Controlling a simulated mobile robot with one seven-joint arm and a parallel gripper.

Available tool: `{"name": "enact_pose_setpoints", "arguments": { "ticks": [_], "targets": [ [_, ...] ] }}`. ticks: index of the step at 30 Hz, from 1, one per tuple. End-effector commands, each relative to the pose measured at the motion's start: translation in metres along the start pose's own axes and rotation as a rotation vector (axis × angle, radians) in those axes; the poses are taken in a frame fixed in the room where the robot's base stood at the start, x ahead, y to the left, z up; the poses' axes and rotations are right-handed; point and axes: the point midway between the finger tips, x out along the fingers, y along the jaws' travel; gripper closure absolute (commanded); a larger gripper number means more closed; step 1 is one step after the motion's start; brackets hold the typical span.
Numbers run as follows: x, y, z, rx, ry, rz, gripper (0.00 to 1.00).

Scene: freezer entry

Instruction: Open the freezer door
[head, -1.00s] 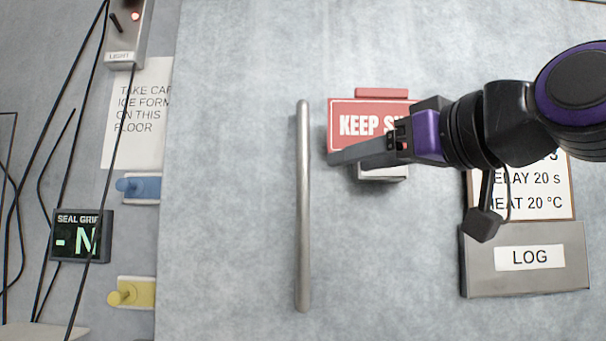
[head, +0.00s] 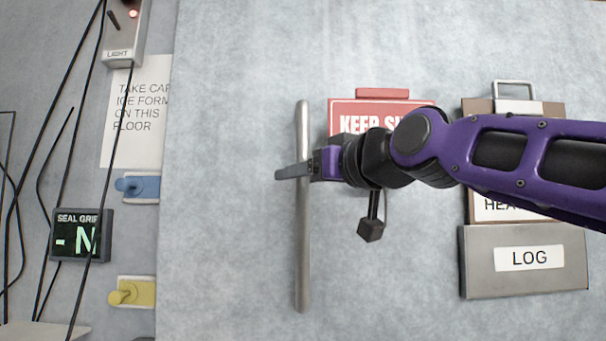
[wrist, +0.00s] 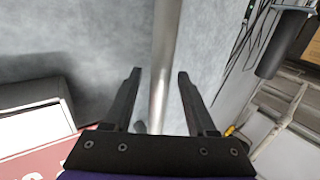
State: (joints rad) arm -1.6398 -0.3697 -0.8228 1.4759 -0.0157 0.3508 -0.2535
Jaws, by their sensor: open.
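The freezer door (head: 230,210) is a large pale grey panel and looks closed, its left edge meeting the wall. Its handle is a vertical metal bar (head: 302,255) left of the red sign. My gripper (head: 282,174) reaches in from the right and crosses the bar at about its upper middle. In the wrist view the bar (wrist: 165,50) runs between the two dark fingers of my open gripper (wrist: 158,74), with gaps on both sides. The fingers are not closed on it. Part of the bar is hidden behind the gripper in the head view.
A red sign (head: 345,115), a clipboard (head: 480,107) and a grey LOG box (head: 475,275) are on the door's right. On the left wall are a seal display (head: 82,235), hanging cables, a blue latch-like piece (head: 140,187) and a yellow one (head: 135,291). The door's lower left is clear.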

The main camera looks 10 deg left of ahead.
Motion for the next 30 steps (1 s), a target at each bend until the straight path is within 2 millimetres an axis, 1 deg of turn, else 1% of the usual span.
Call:
{"name": "enact_pose_setpoints", "arguments": {
  "ticks": [4, 5, 6, 14, 15, 30],
  "targets": [
    [-0.0001, 0.0001, 0.0001, 0.000, 0.000, 0.000, 0.43],
    [-0.0001, 0.0002, 0.0001, 0.000, 0.000, 0.000, 0.45],
    [-0.0002, 0.0002, 0.0001, 0.000, 0.000, 0.000, 0.52],
    [-0.0003, 0.0002, 0.0002, 0.000, 0.000, 0.000, 0.99],
    [-0.0003, 0.0002, 0.0002, 0.000, 0.000, 0.000, 1.00],
    [-0.0002, 0.0000, 0.0004, 0.000, -0.001, 0.000, 1.00]
  ]
}}
